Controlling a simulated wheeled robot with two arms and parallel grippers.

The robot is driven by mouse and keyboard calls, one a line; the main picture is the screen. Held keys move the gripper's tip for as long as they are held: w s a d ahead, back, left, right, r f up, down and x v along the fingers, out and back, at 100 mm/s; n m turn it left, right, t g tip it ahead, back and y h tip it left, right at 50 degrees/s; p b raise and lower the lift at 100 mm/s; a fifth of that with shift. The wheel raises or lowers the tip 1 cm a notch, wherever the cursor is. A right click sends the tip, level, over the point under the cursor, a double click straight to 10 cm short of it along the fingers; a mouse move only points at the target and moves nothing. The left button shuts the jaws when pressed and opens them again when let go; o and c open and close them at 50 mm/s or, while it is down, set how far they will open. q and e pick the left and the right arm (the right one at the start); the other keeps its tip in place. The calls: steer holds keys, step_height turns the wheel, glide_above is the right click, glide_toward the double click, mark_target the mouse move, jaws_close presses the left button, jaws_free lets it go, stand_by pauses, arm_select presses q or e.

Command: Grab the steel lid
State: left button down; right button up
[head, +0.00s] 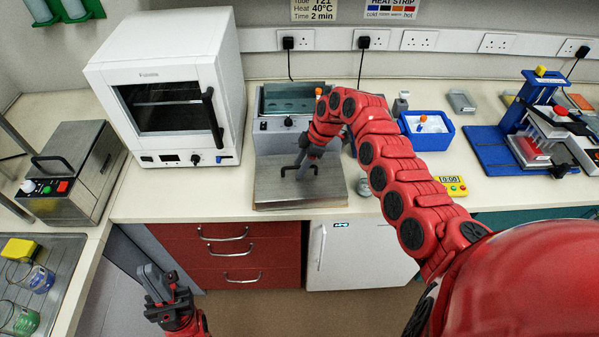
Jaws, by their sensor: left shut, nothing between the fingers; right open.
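The steel lid (270,193) is a flat grey plate with a dark handle, lying on the bench in front of the open water bath (270,128). My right gripper (303,168) is open and reaches down over the lid at its handle. The gripper covers part of the handle, and I cannot tell whether the fingers are around it or touching it. My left gripper (156,284) is shut and empty, low in front of the bench and away from the lid.
A white oven (170,100) stands left of the bath. A blue tub (428,137), a yellow timer (452,186) and a blue stand (487,150) are on the right. A steel box with buttons (72,170) and a tray with beakers (62,262) are at the left.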

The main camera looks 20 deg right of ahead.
steer(key=shift+w+a+f, duration=0.1)
steer(key=shift+a+f, duration=0.05)
steer(key=shift+f, duration=0.4)
jaws_close()
stand_by(1.0)
